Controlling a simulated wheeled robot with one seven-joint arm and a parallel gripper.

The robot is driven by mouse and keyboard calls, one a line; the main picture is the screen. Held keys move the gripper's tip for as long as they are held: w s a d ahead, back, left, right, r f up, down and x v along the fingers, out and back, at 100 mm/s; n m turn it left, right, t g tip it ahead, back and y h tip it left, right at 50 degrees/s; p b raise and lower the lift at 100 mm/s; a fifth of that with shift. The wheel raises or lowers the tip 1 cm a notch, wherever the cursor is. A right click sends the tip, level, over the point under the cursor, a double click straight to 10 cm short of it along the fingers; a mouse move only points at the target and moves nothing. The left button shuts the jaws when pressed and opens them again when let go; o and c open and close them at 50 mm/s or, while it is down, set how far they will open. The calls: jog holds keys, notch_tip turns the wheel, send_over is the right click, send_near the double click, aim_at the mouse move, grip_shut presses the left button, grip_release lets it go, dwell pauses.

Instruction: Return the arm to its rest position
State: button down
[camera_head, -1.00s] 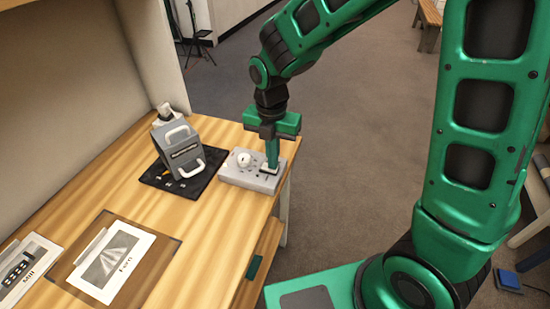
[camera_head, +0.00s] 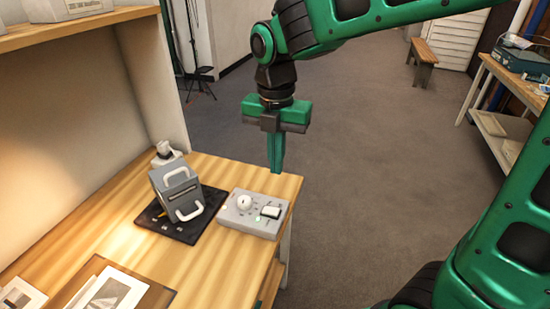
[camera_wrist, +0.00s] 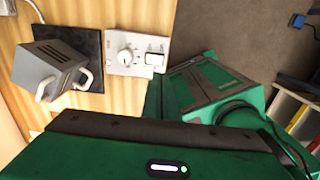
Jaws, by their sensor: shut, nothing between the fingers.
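My green arm reaches across the top of the head view, with my gripper (camera_head: 275,168) pointing down. Its fingers are together with nothing between them. The fingertips are above and behind the far edge of a light grey control box (camera_head: 240,222), apart from it. The box has a round white knob (camera_head: 243,203) and a white rocker switch (camera_head: 271,212). In the wrist view the control box (camera_wrist: 120,62) is at the upper middle, and part of my gripper (camera_wrist: 155,98) shows below it.
A grey box with white handles (camera_head: 176,190) stands tilted on a black mat (camera_head: 188,236) on the wooden table (camera_head: 205,265). Printed cards (camera_head: 105,292) lie at the front. A shelf (camera_head: 80,25) overhangs the left. A bench (camera_head: 423,58) and side table (camera_head: 500,130) stand beyond open floor.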

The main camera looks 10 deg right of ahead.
jog(key=shift+r, duration=0.3)
jog(key=s+d+f+m, duration=0.1)
jog(key=s+d+m, duration=0.2)
jog(key=d+m, duration=0.6)
jog(key=s+d+m, duration=0.4)
jog(key=d+m, duration=0.4)
jog(key=d, duration=0.1)
jog(key=s+d+f+m, duration=0.3)
jog(key=s+d+m, duration=0.7)
jog(key=m, duration=0.8)
jog(key=shift+s+f+m, duration=0.3)
jog(key=shift+s+f, duration=0.05)
jog(key=shift+s, duration=1.05)
